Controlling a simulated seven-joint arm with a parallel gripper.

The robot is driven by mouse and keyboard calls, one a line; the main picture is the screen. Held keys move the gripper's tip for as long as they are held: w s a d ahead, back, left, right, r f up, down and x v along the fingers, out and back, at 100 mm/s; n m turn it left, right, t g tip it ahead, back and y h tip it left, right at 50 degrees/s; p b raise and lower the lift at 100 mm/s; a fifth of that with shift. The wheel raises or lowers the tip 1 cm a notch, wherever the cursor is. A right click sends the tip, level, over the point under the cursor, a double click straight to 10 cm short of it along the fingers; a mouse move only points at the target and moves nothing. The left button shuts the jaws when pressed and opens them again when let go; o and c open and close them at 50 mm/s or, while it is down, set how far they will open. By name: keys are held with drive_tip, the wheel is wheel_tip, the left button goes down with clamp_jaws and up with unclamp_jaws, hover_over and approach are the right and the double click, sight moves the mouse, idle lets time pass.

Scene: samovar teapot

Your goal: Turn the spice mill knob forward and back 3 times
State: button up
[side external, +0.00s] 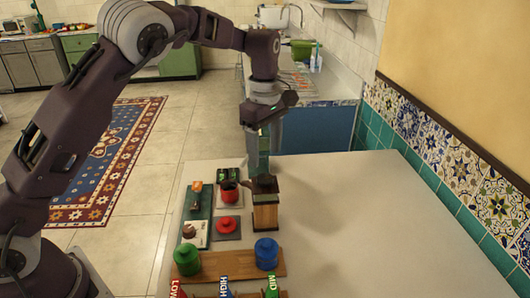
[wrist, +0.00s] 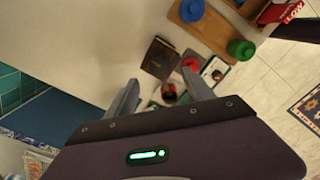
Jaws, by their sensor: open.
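The spice mill appears to be the small wooden box with a dark top (side external: 265,214). It stands upright on the table, and in the wrist view it shows as a brown block (wrist: 160,57). The mill lies just beyond the fingertips there. The knob is too small and dark to make out clearly, and I cannot tell whether the fingers touch it.
A dark red pot (side external: 229,191) and a red-knobbed item (side external: 227,224) stand close left of the mill. A blue canister (side external: 266,252) and a green canister (side external: 187,259) sit on a wooden board (side external: 225,268) in front. The table's right side is clear up to the tiled wall.

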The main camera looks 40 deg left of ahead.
sight(265, 178)
drive_tip(key=shift+f, duration=0.1)
wheel_tip(265, 178, down, 7)
idle(0.3)
drive_tip(key=shift+c, duration=0.2)
clamp_jaws()
